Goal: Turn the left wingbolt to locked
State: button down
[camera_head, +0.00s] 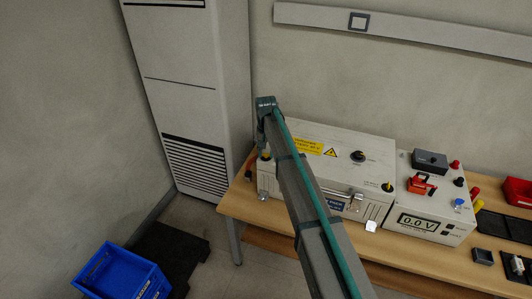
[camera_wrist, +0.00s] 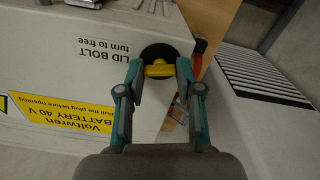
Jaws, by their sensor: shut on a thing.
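The left wingbolt (camera_wrist: 159,69) shows in the wrist view as a yellow wing on a round black base, beside the printed label "LID BOLT turn to free" (camera_wrist: 106,52). My gripper (camera_wrist: 159,68) is shut on the yellow wing, one finger on each side of it. In the head view my arm reaches over the white battery box (camera_head: 336,144), and my gripper (camera_head: 263,148) is at the box's left end. A second wingbolt (camera_head: 388,186) with a yellow wing sits at the box's right end. My arm hides part of the box's front. I cannot tell the left wingbolt's lock state.
A meter box (camera_head: 425,212) reading 0.0V stands to the right on the wooden table (camera_head: 238,197). A tall white cabinet (camera_head: 185,95) stands close on the left. A blue crate (camera_head: 122,272) is on the floor. Red bins (camera_head: 518,191) are at far right.

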jog(key=shift+m, duration=1.6)
jog(key=c, duration=0.8)
grip_release()
jog(key=shift+o, duration=0.2)
jog(key=shift+r, duration=0.1)
notch_tip(320, 180, up, 12)
